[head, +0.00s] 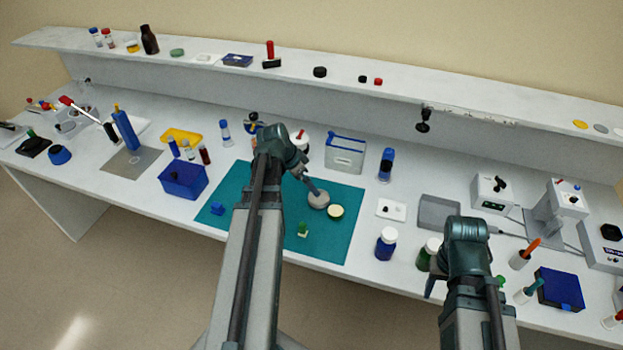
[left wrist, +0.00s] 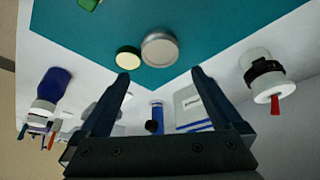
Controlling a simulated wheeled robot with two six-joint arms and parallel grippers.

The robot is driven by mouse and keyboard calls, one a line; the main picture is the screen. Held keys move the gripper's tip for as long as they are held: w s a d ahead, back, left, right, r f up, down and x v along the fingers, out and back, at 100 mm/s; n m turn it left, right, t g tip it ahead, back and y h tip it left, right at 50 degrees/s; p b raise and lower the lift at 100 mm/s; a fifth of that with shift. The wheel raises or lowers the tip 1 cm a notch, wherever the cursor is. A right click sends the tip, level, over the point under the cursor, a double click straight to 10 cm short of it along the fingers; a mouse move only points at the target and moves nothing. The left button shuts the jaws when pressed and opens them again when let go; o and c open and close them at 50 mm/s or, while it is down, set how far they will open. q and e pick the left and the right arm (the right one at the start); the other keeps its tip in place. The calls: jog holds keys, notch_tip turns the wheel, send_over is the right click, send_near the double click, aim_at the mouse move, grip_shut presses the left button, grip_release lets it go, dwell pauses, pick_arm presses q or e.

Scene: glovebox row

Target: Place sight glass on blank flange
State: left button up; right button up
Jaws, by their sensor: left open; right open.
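A grey round disc (head: 318,201), which looks like the blank flange, lies on the teal mat (head: 345,240). A smaller cream disc with a darker rim (head: 336,212), which looks like the sight glass, lies close beside it on the right. In the left wrist view the grey disc (left wrist: 159,49) and the cream disc (left wrist: 128,57) lie side by side, not stacked. My left gripper (left wrist: 160,73) is open and empty, its fingers pointing toward the discs; in the head view its tip (head: 309,181) is near the grey disc. My right gripper (head: 434,284) is low at the front right, its fingers partly hidden.
A green-and-cream piece (head: 303,230) and a small blue block (head: 217,208) are on the mat. A blue bin (head: 183,181) stands left, a clear-sided box (head: 345,154) behind. A white-capped blue jar (head: 386,243) and a grey tray (head: 438,212) are right of the mat.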

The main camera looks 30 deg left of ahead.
pick_arm(q)
jog(key=p+v, duration=0.1)
jog(key=v, duration=0.2)
jog(key=shift+p, duration=0.35)
pick_arm(e)
notch_tip(320, 180, up, 3)
jog(key=shift+f, duration=0.1)
pick_arm(q)
jog(key=s+d+g+y, duration=0.1)
jog(key=s+d, duration=0.2)
jog(key=d, duration=0.8)
jog(key=s+d+f+n+g+y, duration=0.1)
jog(key=s+d, duration=0.3)
jog(key=d, duration=0.7)
jog(key=s+d+g+y, duration=0.1)
jog(key=s+d, duration=0.3)
jog(key=d, duration=0.7)
jog(key=shift+f+g, duration=0.35)
jog(key=shift+g, duration=0.45)
jog(key=shift+s, duration=0.1)
